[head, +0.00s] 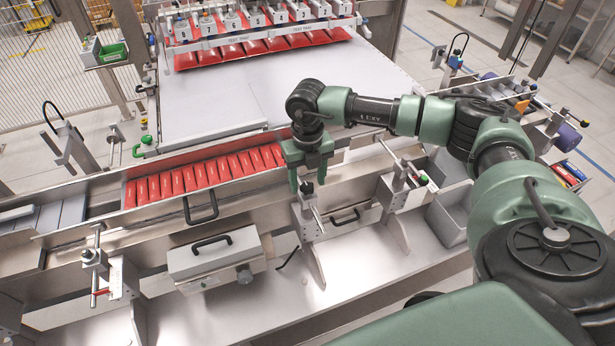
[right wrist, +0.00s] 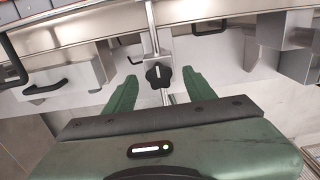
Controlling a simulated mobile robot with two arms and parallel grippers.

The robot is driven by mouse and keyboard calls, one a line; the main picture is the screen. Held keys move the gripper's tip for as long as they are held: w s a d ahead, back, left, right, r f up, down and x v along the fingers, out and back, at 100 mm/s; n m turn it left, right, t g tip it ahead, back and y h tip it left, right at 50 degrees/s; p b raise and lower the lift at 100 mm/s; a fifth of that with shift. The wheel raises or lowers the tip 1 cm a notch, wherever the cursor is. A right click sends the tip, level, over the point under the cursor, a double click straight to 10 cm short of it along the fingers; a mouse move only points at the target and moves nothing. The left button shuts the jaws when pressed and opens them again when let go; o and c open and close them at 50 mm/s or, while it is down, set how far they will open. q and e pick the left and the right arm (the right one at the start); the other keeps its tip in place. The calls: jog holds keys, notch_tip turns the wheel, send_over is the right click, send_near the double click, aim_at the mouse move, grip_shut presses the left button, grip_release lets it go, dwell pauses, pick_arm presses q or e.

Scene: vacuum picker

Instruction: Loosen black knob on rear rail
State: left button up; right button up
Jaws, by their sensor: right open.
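A black lobed knob (right wrist: 158,75) sits on a metal rod in the right wrist view, between the two green fingers of my right gripper (right wrist: 160,76). The fingers are spread, with a clear gap on each side of the knob. In the head view my right gripper (head: 308,184) points down over a clamp bracket on the machine's near rail (head: 345,190). A black knob (head: 307,188) shows there between its fingers. I cannot tell from the views how far the fingertips reach below the knob. My left gripper is not in view.
A row of red packets (head: 205,175) lies in the channel left of the gripper. Another bracket with a knob (head: 422,180) stands to the right, and one (head: 95,257) at far left. Black handles (head: 212,243) stick out below. A grey bin (head: 452,215) is at right.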

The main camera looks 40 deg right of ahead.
jog(key=shift+f, duration=0.4)
grip_shut()
